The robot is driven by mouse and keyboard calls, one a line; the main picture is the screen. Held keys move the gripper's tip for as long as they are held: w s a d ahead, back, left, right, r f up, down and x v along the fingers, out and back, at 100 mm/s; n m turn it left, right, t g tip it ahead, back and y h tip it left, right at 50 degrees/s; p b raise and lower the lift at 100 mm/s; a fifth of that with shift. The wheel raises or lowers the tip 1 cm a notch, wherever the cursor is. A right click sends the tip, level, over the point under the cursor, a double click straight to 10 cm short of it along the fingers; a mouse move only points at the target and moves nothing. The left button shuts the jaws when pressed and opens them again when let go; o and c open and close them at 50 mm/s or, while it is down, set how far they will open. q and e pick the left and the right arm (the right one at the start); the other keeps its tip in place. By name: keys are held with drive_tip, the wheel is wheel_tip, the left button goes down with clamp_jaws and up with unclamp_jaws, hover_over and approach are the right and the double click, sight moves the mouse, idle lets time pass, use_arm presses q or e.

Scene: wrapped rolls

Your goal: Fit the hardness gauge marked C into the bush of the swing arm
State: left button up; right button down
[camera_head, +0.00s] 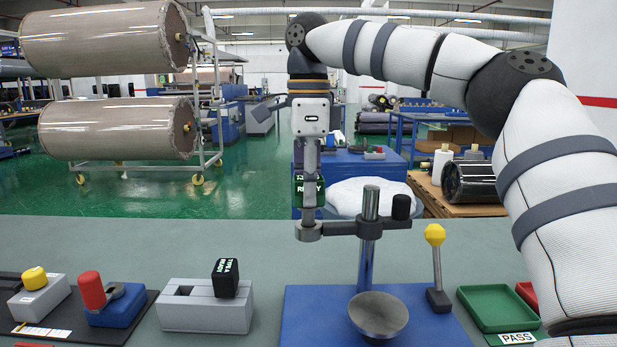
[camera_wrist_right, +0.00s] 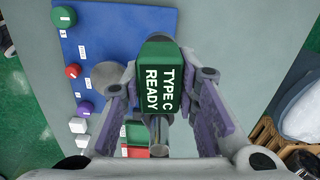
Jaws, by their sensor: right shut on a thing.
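My right gripper (camera_head: 309,172) points down over the left end of the swing arm (camera_head: 340,228). It is shut on the green gauge (camera_head: 299,190), whose "TYPE C READY" face (camera_wrist_right: 160,78) shows between the purple finger pads in the right wrist view. The bush (camera_head: 308,232) is a dark ring at the swing arm's left end, directly below the gauge in the head view. A narrow grey part reaches down to the bush; I cannot tell whether it is inside or only in front. My left gripper is not in view.
The swing arm sits on a post (camera_head: 366,260) above a blue base (camera_head: 310,320) with a round grey anvil (camera_head: 378,312). A yellow-knobbed lever (camera_head: 435,238) stands to the right, beside a green PASS tray (camera_head: 490,308). A black gauge (camera_head: 226,278) sits in a grey block (camera_head: 205,312) at left.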

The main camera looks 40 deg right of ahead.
drive_tip(key=shift+f, duration=1.35)
drive_tip(key=c, duration=1.2)
unclamp_jaws()
wheel_tip(320, 180, up, 12)
drive_tip(key=shift+r, duration=0.1)
